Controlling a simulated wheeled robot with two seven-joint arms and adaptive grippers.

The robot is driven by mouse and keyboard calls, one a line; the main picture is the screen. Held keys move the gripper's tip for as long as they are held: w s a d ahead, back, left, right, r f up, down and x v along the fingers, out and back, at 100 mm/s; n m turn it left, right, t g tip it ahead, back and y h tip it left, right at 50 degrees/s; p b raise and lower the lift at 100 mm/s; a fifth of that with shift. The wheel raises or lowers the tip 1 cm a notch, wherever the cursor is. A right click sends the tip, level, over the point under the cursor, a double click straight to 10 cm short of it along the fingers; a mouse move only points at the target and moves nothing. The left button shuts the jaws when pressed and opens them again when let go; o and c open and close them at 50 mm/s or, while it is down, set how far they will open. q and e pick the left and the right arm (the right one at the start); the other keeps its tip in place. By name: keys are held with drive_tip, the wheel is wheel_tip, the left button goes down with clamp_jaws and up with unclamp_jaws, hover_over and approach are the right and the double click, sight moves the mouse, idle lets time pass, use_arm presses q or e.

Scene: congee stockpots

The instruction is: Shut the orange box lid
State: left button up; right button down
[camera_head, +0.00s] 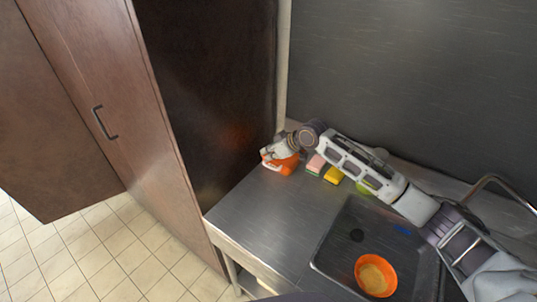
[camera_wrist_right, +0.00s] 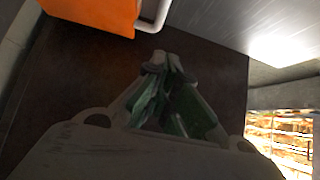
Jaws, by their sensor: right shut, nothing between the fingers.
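The orange box (camera_head: 289,168) sits at the back left of the metal counter, partly hidden by my right gripper. In the right wrist view the orange box (camera_wrist_right: 95,12) fills the top left, with a pale curved bar at its lower right corner; its lid cannot be made out clearly. My right gripper (camera_head: 266,156) is right at the box in the head view. In the wrist view the fingertips (camera_wrist_right: 164,64) are together and empty, below and right of the orange face, with a gap in the picture. My left gripper is not in view.
A pink sponge (camera_head: 315,164), a yellow sponge (camera_head: 333,175) and a green item (camera_head: 366,187) stand in a row right of the box. The sink (camera_head: 338,239) holds an orange bowl (camera_head: 375,275). A dark cabinet side (camera_head: 215,90) rises left of the box. The front left counter is clear.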

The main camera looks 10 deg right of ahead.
drive_tip(key=s+b+v, duration=0.1)
drive_tip(key=v, duration=0.8)
drive_tip(key=shift+a, duration=0.2)
drive_tip(key=shift+f, duration=0.2)
